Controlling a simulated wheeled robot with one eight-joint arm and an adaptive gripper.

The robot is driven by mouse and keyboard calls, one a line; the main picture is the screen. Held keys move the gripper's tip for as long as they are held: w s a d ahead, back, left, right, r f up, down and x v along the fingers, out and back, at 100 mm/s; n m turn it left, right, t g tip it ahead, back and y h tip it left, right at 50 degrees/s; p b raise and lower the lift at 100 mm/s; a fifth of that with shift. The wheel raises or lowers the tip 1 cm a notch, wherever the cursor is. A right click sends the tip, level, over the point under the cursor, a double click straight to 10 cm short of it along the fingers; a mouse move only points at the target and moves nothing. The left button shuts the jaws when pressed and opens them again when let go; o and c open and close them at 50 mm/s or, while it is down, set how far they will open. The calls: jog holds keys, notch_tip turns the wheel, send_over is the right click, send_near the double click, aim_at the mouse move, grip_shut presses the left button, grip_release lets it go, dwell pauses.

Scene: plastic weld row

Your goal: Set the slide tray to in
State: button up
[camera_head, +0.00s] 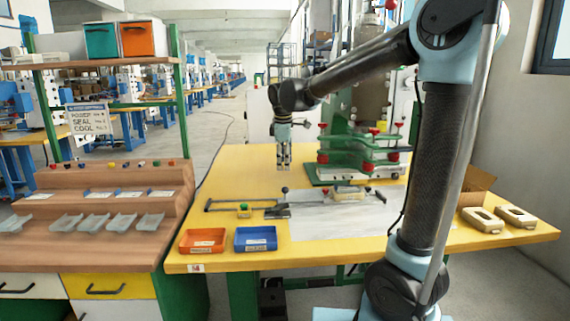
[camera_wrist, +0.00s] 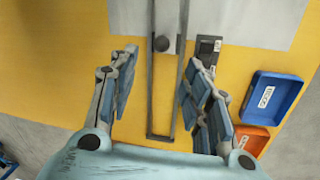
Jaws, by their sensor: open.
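The slide tray's long dark rail frame (camera_head: 232,208) lies on the yellow table, running toward the white sheet. A round black knob (camera_head: 285,190) stands on it; in the wrist view the knob (camera_wrist: 161,44) sits between the two rails (camera_wrist: 152,100). A cream part (camera_head: 350,193) lies on the right portion of the slide over the sheet. My gripper (camera_head: 283,165) points down above the table, behind the knob in the head view. In the wrist view my gripper (camera_wrist: 163,58) is open and empty, its fingers on either side of the rails, apart from the knob.
A green and red press fixture (camera_head: 360,150) stands behind the slide. Orange (camera_head: 203,240) and blue (camera_head: 256,238) bins sit at the front edge. Cream housings (camera_head: 482,220) sit at right.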

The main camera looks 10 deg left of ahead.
notch_tip(320, 180, up, 5)
jog(key=s+a+m, duration=0.1)
jog(key=m, duration=0.3)
jog(key=shift+h, duration=0.4)
jog(key=x, duration=1.7)
jog(key=shift+a+f, duration=0.1)
jog(key=shift+a, duration=0.05)
jog(key=shift+c, duration=0.2)
grip_shut()
